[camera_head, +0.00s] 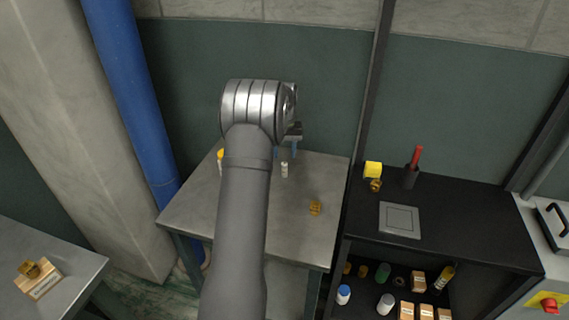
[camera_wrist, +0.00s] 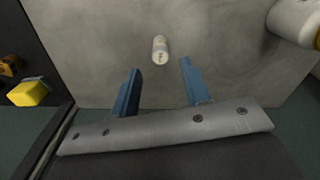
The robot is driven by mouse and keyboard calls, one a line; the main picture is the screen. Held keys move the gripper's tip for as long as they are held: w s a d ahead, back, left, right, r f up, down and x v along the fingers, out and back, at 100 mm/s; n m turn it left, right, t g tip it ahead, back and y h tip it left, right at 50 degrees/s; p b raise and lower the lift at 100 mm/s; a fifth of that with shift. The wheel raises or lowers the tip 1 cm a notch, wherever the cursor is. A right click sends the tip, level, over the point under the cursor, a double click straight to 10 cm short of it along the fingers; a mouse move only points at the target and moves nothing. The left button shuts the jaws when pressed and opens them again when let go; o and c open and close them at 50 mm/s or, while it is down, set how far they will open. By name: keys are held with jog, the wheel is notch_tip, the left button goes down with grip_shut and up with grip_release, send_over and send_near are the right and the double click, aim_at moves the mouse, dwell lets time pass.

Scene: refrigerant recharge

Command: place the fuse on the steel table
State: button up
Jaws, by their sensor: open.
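The fuse (camera_head: 285,170), a small white cylinder with a pale beige end, stands on the steel table (camera_head: 205,205). In the wrist view the fuse (camera_wrist: 160,50) appears just beyond the fingertips, between their lines and apart from both. My gripper (camera_head: 285,152) is over the back part of the table, partly hidden by my arm. In the wrist view its two blue fingers (camera_wrist: 160,72) are spread with nothing between them.
A white bottle with a yellow cap (camera_head: 221,160) stands at the table's left. A brass fitting (camera_head: 315,208) lies front right. A black shelf unit (camera_head: 450,225) adjoins on the right, with a yellow block (camera_head: 373,169) and a red-handled tool (camera_head: 416,157) in a holder.

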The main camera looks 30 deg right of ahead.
aim_at(285, 164)
jog(key=shift+r, duration=2)
jog(key=shift+f, duration=4.35)
